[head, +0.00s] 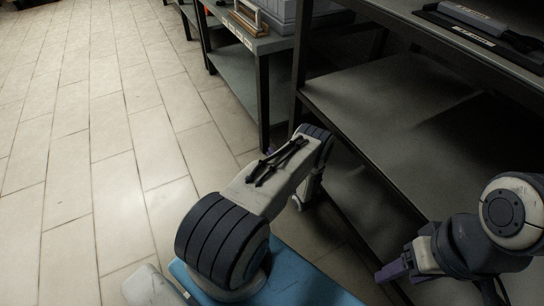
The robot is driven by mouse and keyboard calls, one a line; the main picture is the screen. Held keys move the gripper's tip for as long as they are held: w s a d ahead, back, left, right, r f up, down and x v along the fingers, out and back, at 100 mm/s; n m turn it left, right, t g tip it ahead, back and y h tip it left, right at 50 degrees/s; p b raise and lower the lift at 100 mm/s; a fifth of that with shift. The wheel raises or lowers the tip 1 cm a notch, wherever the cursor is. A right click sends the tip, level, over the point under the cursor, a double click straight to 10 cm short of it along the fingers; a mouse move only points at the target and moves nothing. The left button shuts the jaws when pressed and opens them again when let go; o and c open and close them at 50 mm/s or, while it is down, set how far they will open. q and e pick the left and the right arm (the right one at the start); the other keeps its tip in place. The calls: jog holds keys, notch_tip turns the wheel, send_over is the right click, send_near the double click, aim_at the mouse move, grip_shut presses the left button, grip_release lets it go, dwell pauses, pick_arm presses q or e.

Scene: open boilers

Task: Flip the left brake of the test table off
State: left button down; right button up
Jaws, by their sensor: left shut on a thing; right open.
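The left brake of the test table cannot be made out in the head view. A dark metal table (262,90) stands at the top centre, and its front leg reaches the floor behind my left arm. My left gripper is almost wholly hidden behind my own forearm; a small purple part (268,152) that looks like its finger shows by the foot of that leg. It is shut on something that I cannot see. My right gripper (388,271) is at the lower right, open and empty, beside the lower shelf of the nearer dark table (390,110).
A grey case (290,14) and a wooden-based item with a handle (248,18) stand on the far table. A black tool tray (480,35) lies on the nearer table. Pale tiled floor on the left is clear. Table legs and shelf edges crowd my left arm.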

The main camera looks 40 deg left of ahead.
dwell(0.4)
pick_arm(q)
jog(key=c, duration=0.9)
grip_release()
jog(key=shift+d, duration=0.1)
